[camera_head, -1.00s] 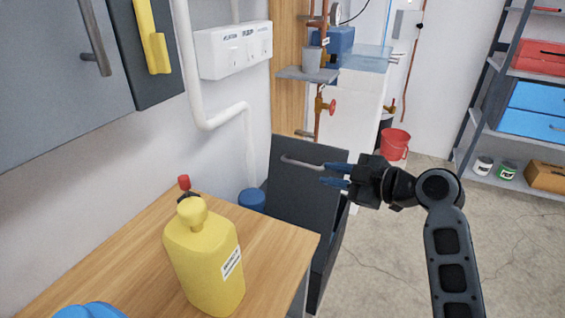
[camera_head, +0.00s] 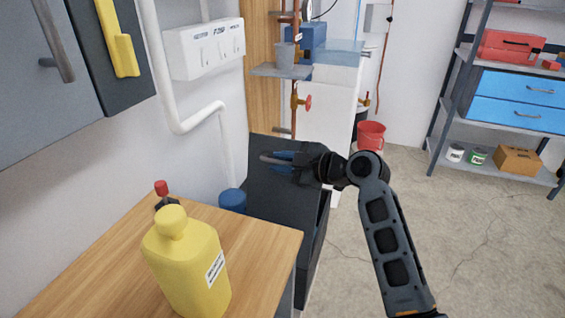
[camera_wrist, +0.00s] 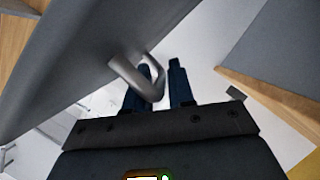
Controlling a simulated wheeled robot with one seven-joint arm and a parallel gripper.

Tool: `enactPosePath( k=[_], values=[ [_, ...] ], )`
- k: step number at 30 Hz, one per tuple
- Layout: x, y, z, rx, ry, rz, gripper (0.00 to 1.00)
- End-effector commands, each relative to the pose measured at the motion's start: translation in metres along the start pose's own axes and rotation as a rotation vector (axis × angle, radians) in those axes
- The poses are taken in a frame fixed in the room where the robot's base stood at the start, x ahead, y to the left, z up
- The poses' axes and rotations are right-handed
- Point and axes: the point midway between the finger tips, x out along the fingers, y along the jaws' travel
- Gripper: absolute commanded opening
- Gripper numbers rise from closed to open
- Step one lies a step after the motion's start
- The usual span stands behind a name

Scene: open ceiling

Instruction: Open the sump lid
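The sump lid (camera_head: 272,188) is a dark grey panel beyond the far end of the wooden counter in the head view. Its grey bar handle (camera_head: 268,158) is near its upper edge. My gripper (camera_head: 282,158) reaches in from the right, with its blue fingers at the handle. In the wrist view, the bent metal handle (camera_wrist: 128,76) stands out from a grey surface and crosses the left finger, with part of it between the two blue fingers of my gripper (camera_wrist: 160,75). A gap shows between the fingers. Whether they press on the handle is unclear.
A yellow bottle (camera_head: 190,265) stands on the wooden counter (camera_head: 255,240), at the left. A blue cylinder (camera_head: 232,201) is beside the lid. A red bucket (camera_head: 371,135) and a shelf rack (camera_head: 435,140) stand farther back. Concrete floor at right is clear.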

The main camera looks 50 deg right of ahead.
Motion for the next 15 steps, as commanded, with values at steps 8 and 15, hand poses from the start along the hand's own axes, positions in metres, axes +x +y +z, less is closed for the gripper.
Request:
enactPosePath(
  k=[8,15],
  values=[
    [-0.0004,0.0000,0.0001,0.000,0.000,0.000,0.04],
    [-0.0005,-0.0001,0.0003,0.001,-0.001,0.000,0.00]
  ],
)
